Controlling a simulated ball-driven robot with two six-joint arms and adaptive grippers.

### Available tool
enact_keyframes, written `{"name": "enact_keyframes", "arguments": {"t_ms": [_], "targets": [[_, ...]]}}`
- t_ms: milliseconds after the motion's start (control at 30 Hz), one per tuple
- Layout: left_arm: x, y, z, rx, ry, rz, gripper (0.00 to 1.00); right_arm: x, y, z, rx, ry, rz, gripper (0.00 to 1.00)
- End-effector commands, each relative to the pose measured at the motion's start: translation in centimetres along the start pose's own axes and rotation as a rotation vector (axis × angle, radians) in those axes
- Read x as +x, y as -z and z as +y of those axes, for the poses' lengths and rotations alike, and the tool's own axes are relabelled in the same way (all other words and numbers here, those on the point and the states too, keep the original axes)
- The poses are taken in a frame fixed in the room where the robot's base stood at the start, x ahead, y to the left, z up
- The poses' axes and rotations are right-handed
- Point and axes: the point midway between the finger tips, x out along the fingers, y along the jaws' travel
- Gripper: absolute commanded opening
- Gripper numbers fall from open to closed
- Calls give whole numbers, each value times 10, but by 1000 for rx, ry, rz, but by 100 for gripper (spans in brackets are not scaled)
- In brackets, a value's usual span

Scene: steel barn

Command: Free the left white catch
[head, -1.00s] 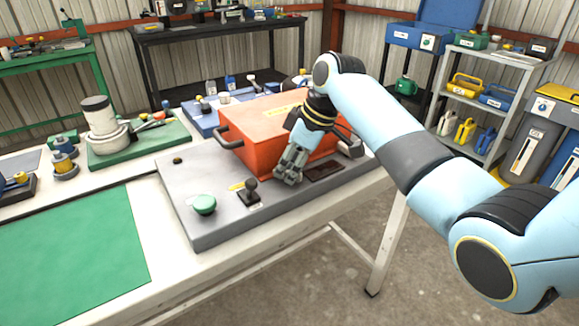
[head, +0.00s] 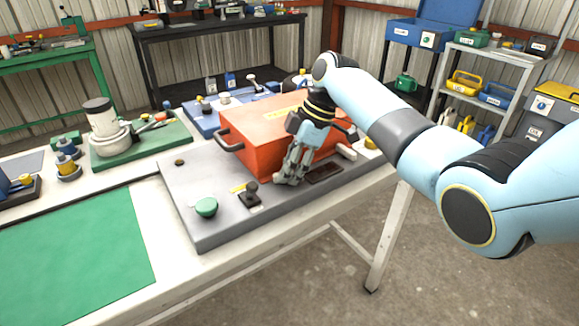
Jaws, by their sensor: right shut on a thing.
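An orange box (head: 262,124) with a dark handle (head: 229,140) on its left side stands on a grey board (head: 190,190). My right gripper (head: 290,180) reaches down at the box's front face, with its fingers closed low near the board. The left white catch is hidden by the fingers, which seem to be shut on it. Another white catch (head: 346,152) shows to the right, at the box's front right corner. My left gripper is out of view.
On the board in front are a green knob (head: 206,207), a black knob (head: 251,190) and a dark plate (head: 324,172). A green mat (head: 75,250) lies at the left. A green tray (head: 165,135) with a white canister (head: 101,118) stands behind it.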

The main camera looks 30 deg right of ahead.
Motion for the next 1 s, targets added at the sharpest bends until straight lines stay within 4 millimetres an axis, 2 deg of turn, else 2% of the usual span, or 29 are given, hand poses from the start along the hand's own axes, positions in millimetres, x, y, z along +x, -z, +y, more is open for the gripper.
{"name": "enact_keyframes", "arguments": {"t_ms": [200, 500, 1000], "targets": [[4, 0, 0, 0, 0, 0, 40, 0, 0, 2, -158, 64, 1, 0], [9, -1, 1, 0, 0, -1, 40, 0, 1, 2, -306, 125, 1, 0], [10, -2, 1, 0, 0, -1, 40, 0, 1, 2, -361, 146, -1, 0]]}}
